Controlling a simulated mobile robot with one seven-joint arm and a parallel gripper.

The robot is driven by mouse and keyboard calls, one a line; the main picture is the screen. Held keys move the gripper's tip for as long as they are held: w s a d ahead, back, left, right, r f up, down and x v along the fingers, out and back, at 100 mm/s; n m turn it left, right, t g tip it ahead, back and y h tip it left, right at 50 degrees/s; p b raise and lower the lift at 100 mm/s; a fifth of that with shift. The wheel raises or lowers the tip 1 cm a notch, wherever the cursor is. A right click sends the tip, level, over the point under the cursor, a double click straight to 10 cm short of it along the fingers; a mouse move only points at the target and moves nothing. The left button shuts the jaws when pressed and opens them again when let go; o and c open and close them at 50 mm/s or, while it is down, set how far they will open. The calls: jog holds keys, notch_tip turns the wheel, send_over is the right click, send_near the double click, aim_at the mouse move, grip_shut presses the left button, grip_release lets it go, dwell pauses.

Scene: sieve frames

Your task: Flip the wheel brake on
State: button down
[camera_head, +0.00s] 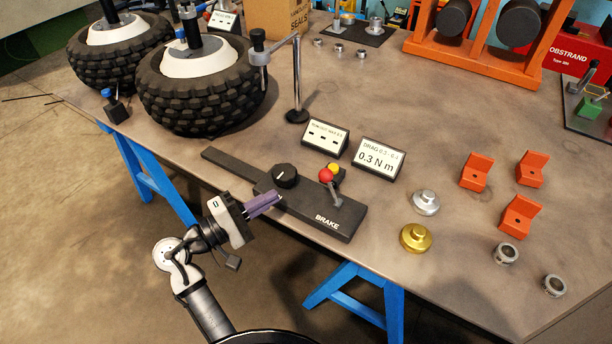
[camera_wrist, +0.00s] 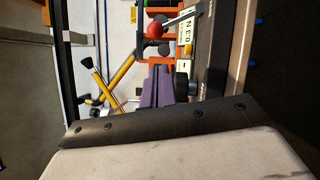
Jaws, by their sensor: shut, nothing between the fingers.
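The black brake unit (camera_head: 300,212), marked BRAKE, lies along the front edge of the table. Its lever (camera_head: 336,197) is a short metal rod with a red ball (camera_head: 326,175) on top, tilted toward the back left. A yellow part (camera_head: 334,168) sits just behind the ball. A black knob (camera_head: 285,175) stands left of the lever. My gripper (camera_head: 280,197), with purple fingers, is shut and empty in front of the unit, left of the lever and apart from it. In the wrist view the fingers (camera_wrist: 158,72) point toward the red ball (camera_wrist: 154,31), with the knob (camera_wrist: 181,86) beside them.
Two display stands (camera_head: 376,160) stand behind the brake, one reading 0.3 N m. Silver (camera_head: 425,202) and gold (camera_head: 415,238) knobs lie to its right, then orange blocks (camera_head: 520,216). Knobbly tyres (camera_head: 200,95) stand at the back left, beside a metal post (camera_head: 297,85).

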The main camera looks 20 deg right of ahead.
aim_at(331, 189)
jog(key=p+x, duration=0.2)
jog(key=x, duration=0.6)
jog(key=shift+w+d+r+p, duration=0.15)
jog(key=shift+d+p, duration=0.15)
jog(key=shift+d, duration=0.1)
jog(key=shift+w+d, duration=0.15)
jog(key=shift+d, duration=0.45)
jog(key=shift+w, duration=0.1)
jog(key=shift+r, duration=0.1)
